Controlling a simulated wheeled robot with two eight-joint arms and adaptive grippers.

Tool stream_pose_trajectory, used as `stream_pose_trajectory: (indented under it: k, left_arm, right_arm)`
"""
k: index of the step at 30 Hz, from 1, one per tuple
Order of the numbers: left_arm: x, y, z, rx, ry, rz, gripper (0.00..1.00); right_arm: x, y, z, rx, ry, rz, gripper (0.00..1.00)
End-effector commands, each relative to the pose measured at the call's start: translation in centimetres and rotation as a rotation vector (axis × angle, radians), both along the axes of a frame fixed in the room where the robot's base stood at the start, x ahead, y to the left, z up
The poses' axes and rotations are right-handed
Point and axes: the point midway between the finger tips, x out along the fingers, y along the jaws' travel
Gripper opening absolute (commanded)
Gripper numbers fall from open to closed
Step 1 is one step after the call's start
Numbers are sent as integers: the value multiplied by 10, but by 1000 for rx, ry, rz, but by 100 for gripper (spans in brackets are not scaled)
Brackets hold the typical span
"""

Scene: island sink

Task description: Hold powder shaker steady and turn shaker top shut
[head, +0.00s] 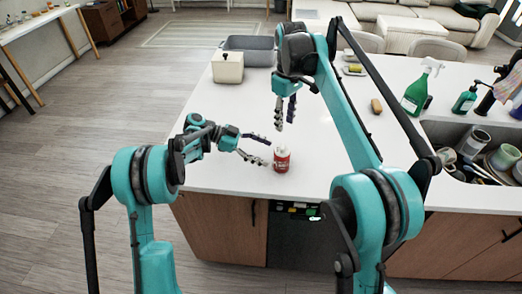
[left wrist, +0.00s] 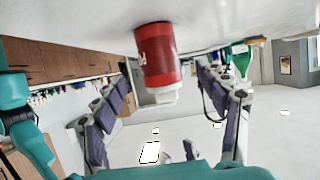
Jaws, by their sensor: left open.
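The powder shaker (head: 282,160) is a small red container with a white top, upright on the white counter near its front edge. In the left wrist view the powder shaker (left wrist: 157,58) appears upside down, beyond and between the fingers. My left gripper (head: 262,152) is open just left of the shaker, its fingers pointing toward it; the fingers also frame the left wrist view (left wrist: 160,105). I cannot tell whether they touch it. My right gripper (head: 285,118) points down above and behind the shaker, apart from it, with its fingers spread and nothing between them.
A white box (head: 228,68) and a grey tray (head: 250,50) stand at the counter's far left. A green spray bottle (head: 418,92), a soap bottle (head: 466,99) and a sink with dishes (head: 480,150) are on the right. The counter around the shaker is clear.

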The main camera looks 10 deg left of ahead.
Motion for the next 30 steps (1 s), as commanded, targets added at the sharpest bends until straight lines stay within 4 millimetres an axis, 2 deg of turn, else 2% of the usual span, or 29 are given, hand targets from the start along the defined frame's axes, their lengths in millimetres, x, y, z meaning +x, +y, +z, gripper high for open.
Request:
stream_pose_trajectory:
  k: [6, 12, 23, 24, 25, 30]
  left_arm:
    - [-1, -33, -13, 1, 2, -1, 73]
    - [-1, -56, -23, 1, 1, 0, 73]
    - [-1, -63, -26, 2, 2, 2, 73]
    - [-1, -63, -26, 2, 2, 2, 70]
    - [-1, -63, -26, 2, 2, 2, 62]
    - [-1, -63, -26, 2, 2, 2, 18]
  right_arm:
    - [0, 0, 0, 0, 0, 0, 34]
    - [0, 0, 0, 0, 0, 0, 34]
    - [0, 0, 0, 0, 0, 0, 34]
    - [0, 0, 0, 0, 0, 0, 34]
    - [0, 0, 0, 0, 0, 0, 34]
    - [0, 0, 0, 0, 0, 0, 34]
